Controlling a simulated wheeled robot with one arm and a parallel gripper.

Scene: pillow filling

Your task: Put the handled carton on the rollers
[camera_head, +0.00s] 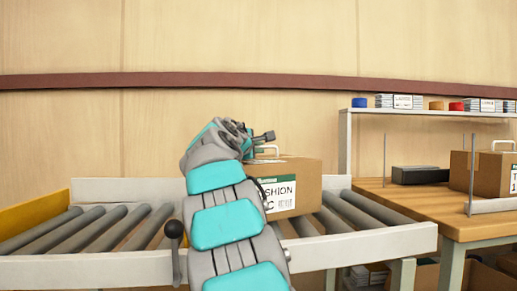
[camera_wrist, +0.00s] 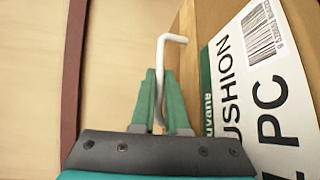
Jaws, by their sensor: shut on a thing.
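A brown cardboard carton (camera_head: 306,180) with a white label and a white handle (camera_head: 268,148) is over the rollers (camera_head: 345,208) of the conveyor, just right of my arm. In the wrist view, the carton (camera_wrist: 204,22) fills the right side, and its bent white handle (camera_wrist: 163,50) runs between my green fingers. My gripper (camera_wrist: 160,78) is shut on this handle. In the head view, my gripper (camera_head: 260,138) is at the carton's top, partly hidden by my arm. The carton's lower left is hidden, and I cannot tell whether its underside touches the rollers.
A second handled carton (camera_head: 483,172) stands on the wooden table (camera_head: 432,198) at right, near a dark box (camera_head: 420,175). A shelf (camera_head: 430,113) above holds small items. A yellow guard (camera_head: 35,215) bounds the conveyor's left end. The left rollers (camera_head: 90,228) are clear.

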